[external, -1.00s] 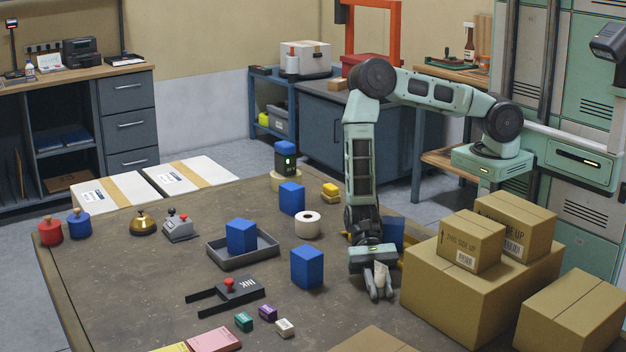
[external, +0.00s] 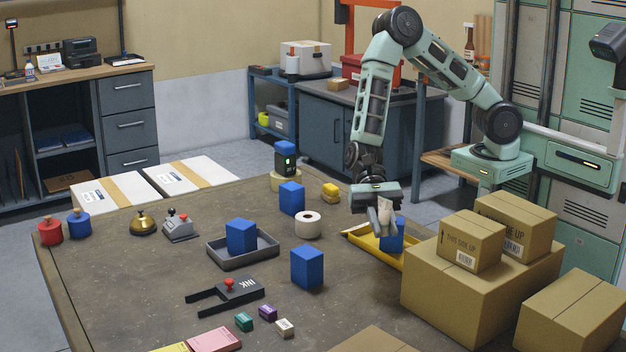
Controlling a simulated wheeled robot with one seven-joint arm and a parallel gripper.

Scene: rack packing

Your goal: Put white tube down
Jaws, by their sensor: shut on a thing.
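My gripper (external: 383,228) points down and is shut on a small white tube (external: 386,209), which shows pale between and above the fingers. It is held above the table, in front of or over the yellow tray (external: 371,249); the exact gap below cannot be told from this view. The lower part of the tube is partly hidden by the fingers.
A blue block (external: 394,237) stands in the yellow tray, just right of my fingers. A white tape roll (external: 308,225) and another blue block (external: 307,267) are to the left. Stacked cardboard boxes (external: 480,275) stand close on the right. Bare table lies in front of the yellow tray.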

